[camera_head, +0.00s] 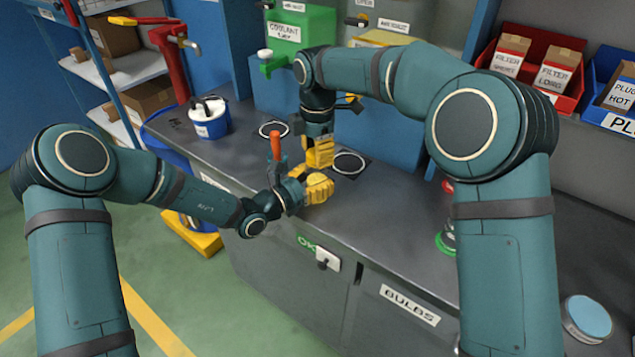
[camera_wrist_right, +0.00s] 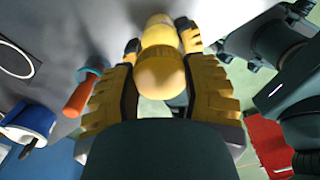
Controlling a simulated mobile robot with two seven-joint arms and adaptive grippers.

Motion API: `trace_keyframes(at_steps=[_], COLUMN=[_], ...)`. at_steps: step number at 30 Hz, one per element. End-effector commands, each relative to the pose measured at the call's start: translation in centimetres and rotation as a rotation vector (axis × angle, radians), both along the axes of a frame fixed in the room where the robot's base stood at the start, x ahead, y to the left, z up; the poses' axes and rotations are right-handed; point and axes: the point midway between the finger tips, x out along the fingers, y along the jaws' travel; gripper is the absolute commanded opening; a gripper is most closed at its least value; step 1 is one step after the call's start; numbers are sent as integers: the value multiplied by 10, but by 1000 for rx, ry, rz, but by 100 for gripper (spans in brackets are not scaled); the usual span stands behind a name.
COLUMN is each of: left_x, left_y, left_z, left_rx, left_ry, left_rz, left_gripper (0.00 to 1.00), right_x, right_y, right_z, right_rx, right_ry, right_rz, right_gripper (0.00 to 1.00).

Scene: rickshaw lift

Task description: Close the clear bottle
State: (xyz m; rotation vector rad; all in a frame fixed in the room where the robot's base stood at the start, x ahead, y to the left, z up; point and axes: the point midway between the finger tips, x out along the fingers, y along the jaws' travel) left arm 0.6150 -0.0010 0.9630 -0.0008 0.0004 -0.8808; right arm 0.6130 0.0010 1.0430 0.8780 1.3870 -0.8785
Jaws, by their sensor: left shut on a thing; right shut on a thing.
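My right gripper (camera_head: 320,158) points down over the counter, its yellow fingers just above my left gripper (camera_head: 312,188). In the right wrist view its fingers are shut around a rounded yellow cap-like part (camera_wrist_right: 162,78). A pale yellow bottle-like body (camera_wrist_right: 158,28) shows directly beyond that part. I take these to be the clear bottle and its cap. My left gripper reaches in from the left, shut low beside the right one. In the head view the fingers hide the bottle, so I cannot tell how the cap sits on it.
An orange handle (camera_head: 275,145) stands close behind my left wrist. Two ringed dark pads lie on the grey counter, one behind (camera_head: 273,129) and one to the right (camera_head: 350,164). A blue-and-white bucket (camera_head: 209,118) stands at the left.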

Motion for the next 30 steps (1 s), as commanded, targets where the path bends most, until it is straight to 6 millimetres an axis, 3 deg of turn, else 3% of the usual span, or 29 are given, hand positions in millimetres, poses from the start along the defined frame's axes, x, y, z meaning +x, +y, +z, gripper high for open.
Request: trace_keyframes(at_steps=[30], left_x=[0], left_y=[0], left_z=[0], left_rx=[0], left_ry=[0], left_rz=[0], left_gripper=[0], right_x=[0], right_y=[1], right_z=[-1], right_rx=[-1], right_ry=[-1], right_rz=[-2044], right_gripper=[4])
